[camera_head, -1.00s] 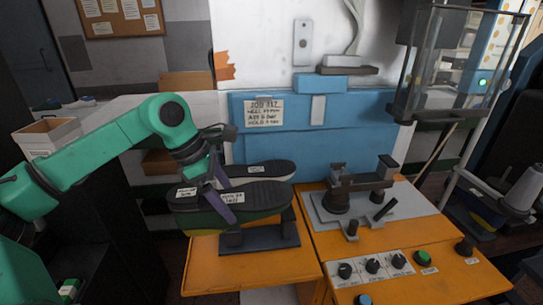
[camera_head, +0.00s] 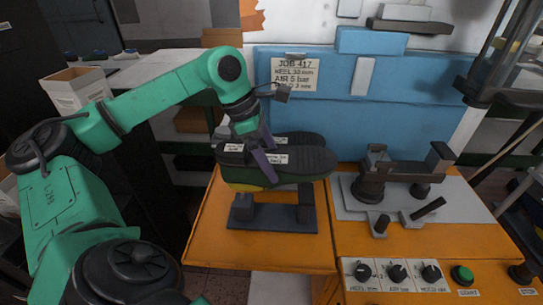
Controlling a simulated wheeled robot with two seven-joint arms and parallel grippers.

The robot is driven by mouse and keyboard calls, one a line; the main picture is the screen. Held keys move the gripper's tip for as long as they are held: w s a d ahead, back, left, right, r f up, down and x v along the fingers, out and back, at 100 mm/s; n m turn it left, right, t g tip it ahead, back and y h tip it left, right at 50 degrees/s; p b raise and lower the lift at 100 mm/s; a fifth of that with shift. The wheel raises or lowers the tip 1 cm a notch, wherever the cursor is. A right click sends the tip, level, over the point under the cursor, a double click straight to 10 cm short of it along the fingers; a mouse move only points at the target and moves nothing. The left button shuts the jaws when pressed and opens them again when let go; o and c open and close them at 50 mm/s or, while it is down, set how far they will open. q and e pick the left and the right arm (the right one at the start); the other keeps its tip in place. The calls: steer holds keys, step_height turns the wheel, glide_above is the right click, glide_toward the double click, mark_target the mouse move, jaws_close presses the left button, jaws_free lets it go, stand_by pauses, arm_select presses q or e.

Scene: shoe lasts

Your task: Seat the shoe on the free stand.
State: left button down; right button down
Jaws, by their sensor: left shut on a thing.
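My left gripper (camera_head: 256,154) is shut on a dark shoe (camera_head: 312,164). The shoe is sole up and roughly level, with white labels on the sole and a green and yellow underside. It is over a dark stand (camera_head: 272,222) with a flat base and two posts on the left orange table. The shoe's lower edge meets the right post's top in the picture; I cannot tell whether they touch. My right gripper is not in view.
To the right, a grey plate (camera_head: 455,205) carries a dark clamp fixture (camera_head: 372,187). A control panel with knobs (camera_head: 397,273) and a green button (camera_head: 462,274) is in front. A blue cabinet (camera_head: 420,95) stands behind. The front of the left table (camera_head: 265,255) is clear.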

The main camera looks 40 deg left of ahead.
arm_select(q)
steer(key=shift+f, duration=0.35)
steer(key=shift+s+f+b, duration=0.1)
steer(key=shift+f+b, duration=0.2)
steer(key=shift+b, duration=0.25)
step_height(320, 180, down, 3)
steer(key=b, duration=0.3)
steer(key=shift+f, duration=0.3)
steer(key=shift+f+b, duration=0.15)
steer(key=shift+b, duration=0.2)
jaws_free()
steer(key=shift+s, duration=0.1)
